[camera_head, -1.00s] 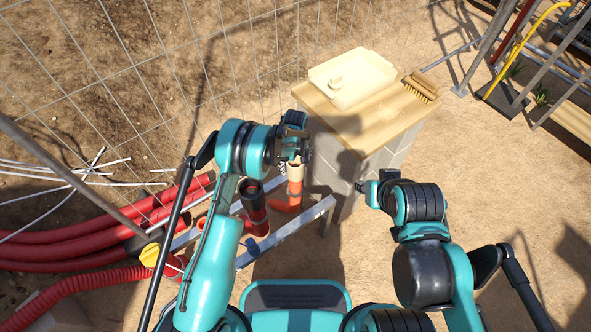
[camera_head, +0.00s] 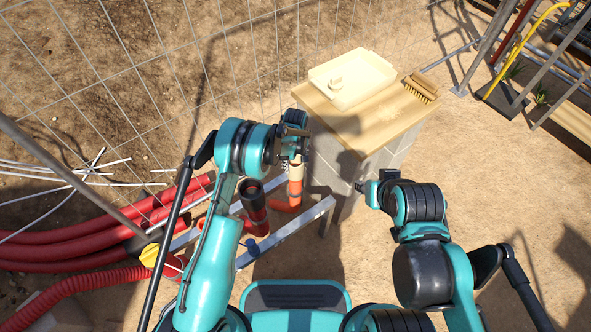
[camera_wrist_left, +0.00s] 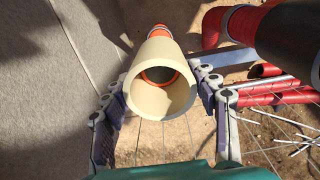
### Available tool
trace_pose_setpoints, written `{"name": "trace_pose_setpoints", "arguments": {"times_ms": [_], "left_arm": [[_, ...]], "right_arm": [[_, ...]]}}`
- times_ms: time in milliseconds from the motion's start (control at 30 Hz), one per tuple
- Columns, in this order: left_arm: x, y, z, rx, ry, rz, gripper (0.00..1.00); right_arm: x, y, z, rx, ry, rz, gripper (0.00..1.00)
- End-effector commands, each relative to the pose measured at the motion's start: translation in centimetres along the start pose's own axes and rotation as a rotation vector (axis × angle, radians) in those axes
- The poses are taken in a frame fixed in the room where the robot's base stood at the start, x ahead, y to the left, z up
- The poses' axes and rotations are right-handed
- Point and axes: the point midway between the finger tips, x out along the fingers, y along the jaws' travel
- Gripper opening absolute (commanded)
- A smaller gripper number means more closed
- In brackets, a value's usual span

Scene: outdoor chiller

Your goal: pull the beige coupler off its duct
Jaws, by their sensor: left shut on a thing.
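The beige coupler (camera_wrist_left: 163,90) is a short, wide tube between the fingers of my left gripper (camera_wrist_left: 162,98) in the left wrist view. The fingers press on its two sides, and I look into its open end. An orange rim of the duct (camera_wrist_left: 159,75) shows inside it; how deep it sits is unclear. In the head view my left gripper (camera_head: 297,147) is above the upright orange duct (camera_head: 294,189), with the coupler (camera_head: 297,168) partly hidden below it. My right gripper (camera_head: 364,187) is beside the table, small and apart from the ducts; its jaws are unclear.
A black-topped red duct (camera_head: 252,198) stands just left of the orange one. A table (camera_head: 373,130) with a cream tray (camera_head: 349,81) and a brush (camera_head: 420,87) stands close to the right. Metal rails (camera_head: 290,228), red pipes (camera_head: 80,238) and a wire fence surround the ducts.

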Motion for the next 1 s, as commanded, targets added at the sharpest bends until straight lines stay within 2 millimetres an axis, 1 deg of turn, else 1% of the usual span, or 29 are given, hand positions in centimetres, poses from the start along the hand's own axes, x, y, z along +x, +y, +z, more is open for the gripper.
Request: {"name": "trace_pose_setpoints", "arguments": {"times_ms": [367, 1000], "left_arm": [[-0.8, 0.0, 0.0, 0.000, 0.000, 0.000, 0.00], [-5.4, 0.0, 0.0, 0.000, 0.000, 0.000, 0.00]], "right_arm": [[-0.2, 0.0, -0.2, 0.000, 0.000, 0.000, 0.33], [-2.0, 0.0, -1.4, 0.000, 0.000, 0.000, 0.33]]}}
